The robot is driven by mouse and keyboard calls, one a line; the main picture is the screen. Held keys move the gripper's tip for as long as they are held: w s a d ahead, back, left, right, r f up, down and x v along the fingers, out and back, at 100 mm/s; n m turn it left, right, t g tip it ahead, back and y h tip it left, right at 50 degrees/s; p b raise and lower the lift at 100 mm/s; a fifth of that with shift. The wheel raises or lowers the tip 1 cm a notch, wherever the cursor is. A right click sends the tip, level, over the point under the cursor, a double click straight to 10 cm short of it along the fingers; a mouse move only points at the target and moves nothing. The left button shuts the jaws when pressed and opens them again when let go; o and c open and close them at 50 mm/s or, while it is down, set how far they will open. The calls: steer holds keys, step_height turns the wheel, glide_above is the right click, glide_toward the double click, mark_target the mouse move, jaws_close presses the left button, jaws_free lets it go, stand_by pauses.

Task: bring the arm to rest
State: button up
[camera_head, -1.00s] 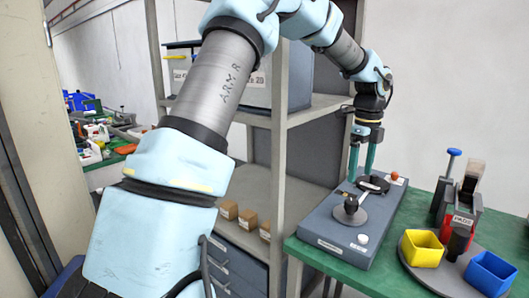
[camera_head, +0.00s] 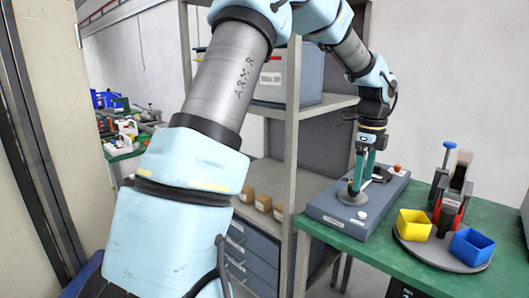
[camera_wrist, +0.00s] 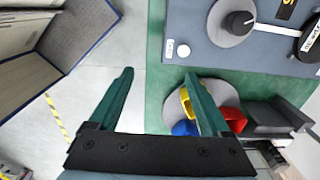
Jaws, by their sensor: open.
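My gripper (camera_head: 363,172) points down near the grey-blue device box on the green table. Its teal fingers also show in the wrist view (camera_wrist: 160,95), spread apart with nothing between them. The device box (camera_head: 380,215) has a round grey disc with a dark knob (camera_wrist: 238,22) and a white button (camera_wrist: 183,50). In the head view the fingers overlap the box, and I cannot tell their exact height above it. In the wrist view, the floor and the table edge lie beneath the fingers.
A grey shelf rack (camera_head: 292,140) with small cardboard boxes (camera_head: 263,203) stands behind my arm.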

steer(key=s+a+f+n, duration=0.1)
steer(key=s+a+n, duration=0.2)
steer(key=a+n, duration=0.5)
steer(key=s+a+f+n+t, duration=0.1)
steer(key=s+a+n, duration=0.3)
steer(key=a+n, duration=0.5)
steer(key=s+a+f+n, duration=0.3)
steer(key=a+n, duration=0.5)
steer(key=a, duration=0.7)
steer(key=shift+s+a+n, duration=0.25)
steer(key=shift+s+n, duration=0.05)
steer(key=shift+s, duration=0.3)
